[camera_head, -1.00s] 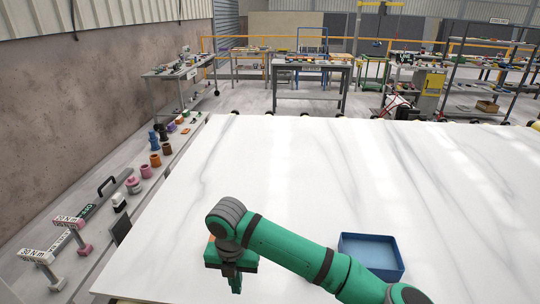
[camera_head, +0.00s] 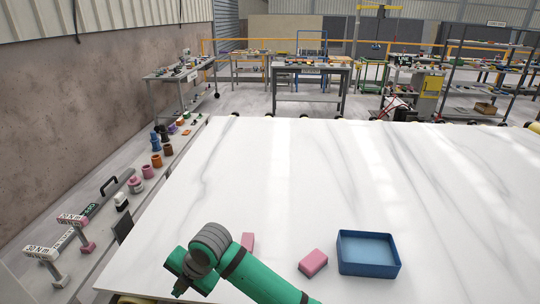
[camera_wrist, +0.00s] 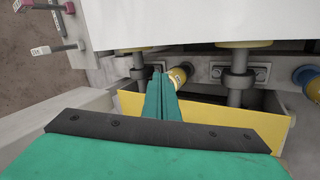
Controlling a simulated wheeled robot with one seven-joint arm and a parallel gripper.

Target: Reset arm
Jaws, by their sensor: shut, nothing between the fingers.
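My green gripper (camera_wrist: 161,84) is shut and empty in the wrist view, its two fingers together. It points down past the near edge of the white marble slab (camera_wrist: 180,22), over a yellow panel (camera_wrist: 235,122) and metal fittings. In the head view, my arm is folded at the bottom, left of centre, and its fingertips are hard to make out there. The white slab (camera_head: 330,175) spreads out beyond the arm.
A blue tray (camera_head: 368,270) stands on the slab at right. A pink block (camera_head: 313,262) lies left of it. Another pink block (camera_head: 248,242) shows partly behind my arm. Tools and coloured cups (camera_head: 147,171) line a left ledge. The slab's far middle is clear.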

